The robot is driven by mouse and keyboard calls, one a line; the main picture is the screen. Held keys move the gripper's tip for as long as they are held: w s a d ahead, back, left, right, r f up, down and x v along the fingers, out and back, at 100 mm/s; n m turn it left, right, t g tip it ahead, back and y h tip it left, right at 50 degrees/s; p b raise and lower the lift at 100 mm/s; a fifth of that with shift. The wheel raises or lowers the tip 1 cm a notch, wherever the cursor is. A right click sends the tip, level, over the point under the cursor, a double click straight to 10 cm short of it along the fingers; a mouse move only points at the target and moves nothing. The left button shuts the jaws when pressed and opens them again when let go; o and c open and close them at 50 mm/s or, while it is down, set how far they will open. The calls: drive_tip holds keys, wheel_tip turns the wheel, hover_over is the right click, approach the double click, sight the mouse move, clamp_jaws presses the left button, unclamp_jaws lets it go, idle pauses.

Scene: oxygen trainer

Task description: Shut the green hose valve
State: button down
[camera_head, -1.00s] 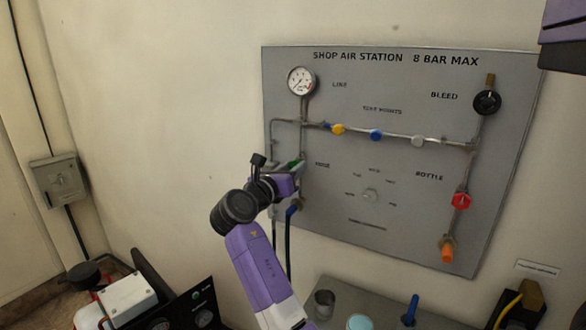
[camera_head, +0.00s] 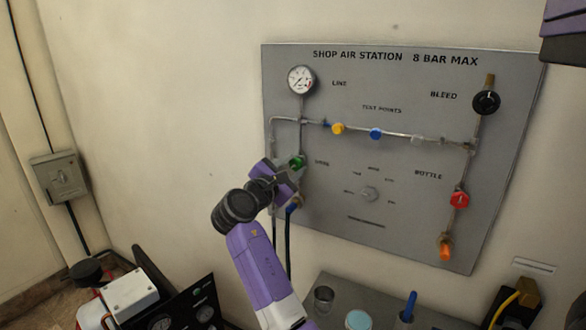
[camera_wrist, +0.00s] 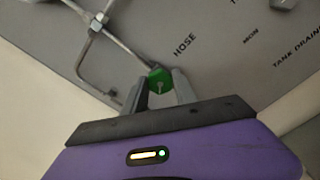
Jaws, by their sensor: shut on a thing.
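The green hose valve (camera_head: 297,162) is on the left pipe of the grey panel, below the line gauge. It also shows in the wrist view (camera_wrist: 159,80), beside the HOSE label, with a pale mark on its face. My gripper (camera_wrist: 165,88) has its two fingers on either side of the green knob and is shut on it. In the head view my gripper (camera_head: 293,174) reaches the valve from below, and the wrist covers part of the pipe there.
The panel (camera_head: 400,80) also carries a gauge (camera_head: 301,79), a black bleed knob (camera_head: 487,102), a red bottle valve (camera_head: 460,199) and small coloured test-point caps. A grey shelf (camera_head: 340,290) with cups stands below. A grey wall box (camera_head: 60,178) is at left.

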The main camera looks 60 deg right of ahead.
drive_tip(key=m, duration=0.1)
drive_tip(key=m+b, duration=0.1)
drive_tip(key=m, duration=0.1)
drive_tip(key=shift+f+m+b, duration=0.2)
drive_tip(key=shift+m+b, duration=0.1)
drive_tip(key=m+b, duration=0.3)
drive_tip(key=m, duration=0.1)
drive_tip(key=shift+m, duration=0.3)
drive_tip(key=m+b, duration=0.3)
drive_tip(key=m, duration=0.1)
drive_tip(key=shift+f+m, duration=0.15)
drive_tip(key=shift+m, duration=0.15)
drive_tip(key=m+b, duration=0.3)
drive_tip(key=shift+m+b, duration=0.3)
drive_tip(key=shift+b, duration=0.05)
drive_tip(key=m+b, duration=0.4)
drive_tip(key=m, duration=0.1)
drive_tip(key=shift+f+b, duration=0.1)
drive_tip(key=shift+b, duration=0.3)
drive_tip(key=shift+m+b, duration=1.45)
drive_tip(key=shift+m, duration=0.65)
drive_tip(key=shift+r, duration=0.2)
drive_tip(key=c, duration=1)
unclamp_jaws()
